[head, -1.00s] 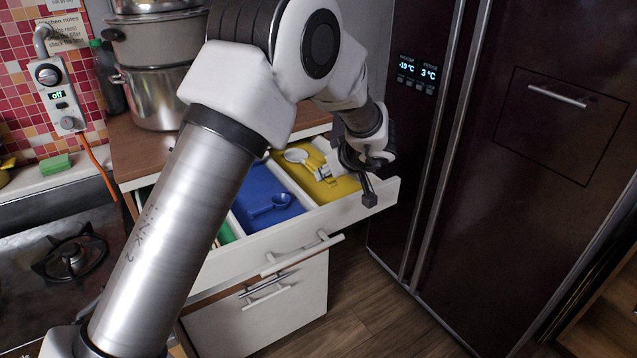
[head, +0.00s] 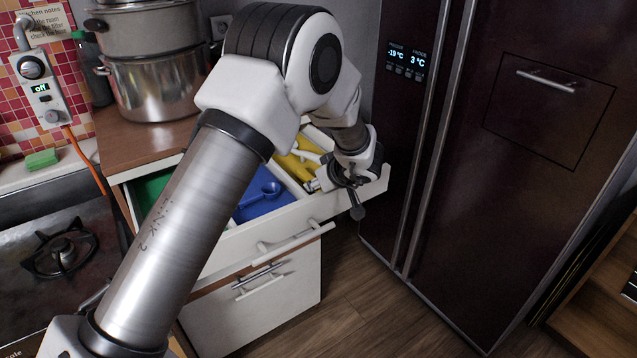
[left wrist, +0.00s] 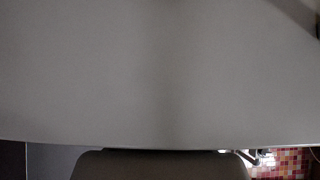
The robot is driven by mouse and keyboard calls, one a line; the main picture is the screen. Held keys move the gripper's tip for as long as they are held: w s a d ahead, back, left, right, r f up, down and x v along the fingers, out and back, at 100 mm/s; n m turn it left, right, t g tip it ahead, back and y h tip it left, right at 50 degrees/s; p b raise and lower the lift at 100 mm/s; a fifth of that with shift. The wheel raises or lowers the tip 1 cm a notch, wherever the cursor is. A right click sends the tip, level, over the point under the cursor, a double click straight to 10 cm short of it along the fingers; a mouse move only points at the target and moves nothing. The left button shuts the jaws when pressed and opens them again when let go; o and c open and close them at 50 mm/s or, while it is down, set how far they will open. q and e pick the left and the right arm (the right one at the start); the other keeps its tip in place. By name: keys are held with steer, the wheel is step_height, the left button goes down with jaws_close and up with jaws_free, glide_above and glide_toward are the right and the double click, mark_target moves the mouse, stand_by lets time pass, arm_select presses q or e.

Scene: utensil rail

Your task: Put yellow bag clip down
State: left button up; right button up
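My left gripper (head: 345,188) is at the right end of the open drawer (head: 290,218), over its front edge. One dark finger (head: 357,211) hangs outside the drawer front; the rest is blurred or hidden by the wrist, so its opening is unclear. I cannot make out the yellow bag clip in either view. The yellow compartment (head: 292,165) lies just left of the gripper and is partly covered by my arm. A pale utensil (head: 308,155) lies in it. The left wrist view shows mostly a plain grey surface. My right gripper is out of view.
A blue compartment (head: 255,207) with a blue scoop (head: 270,188) and a green compartment (head: 152,190) lie further left in the drawer. The dark fridge (head: 480,200) stands close on the right. Steel pots (head: 155,85) stand on the wooden counter.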

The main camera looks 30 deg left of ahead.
arm_select(q)
steer(key=shift+r, duration=0.1)
steer(key=shift+d+r, duration=0.15)
steer(key=shift+r, duration=0.15)
steer(key=v, duration=1.1)
steer(key=shift+d+p, duration=0.25)
steer(key=shift+p, duration=0.15)
steer(key=shift+s+a+r, duration=0.1)
steer(key=shift+s+r, duration=0.05)
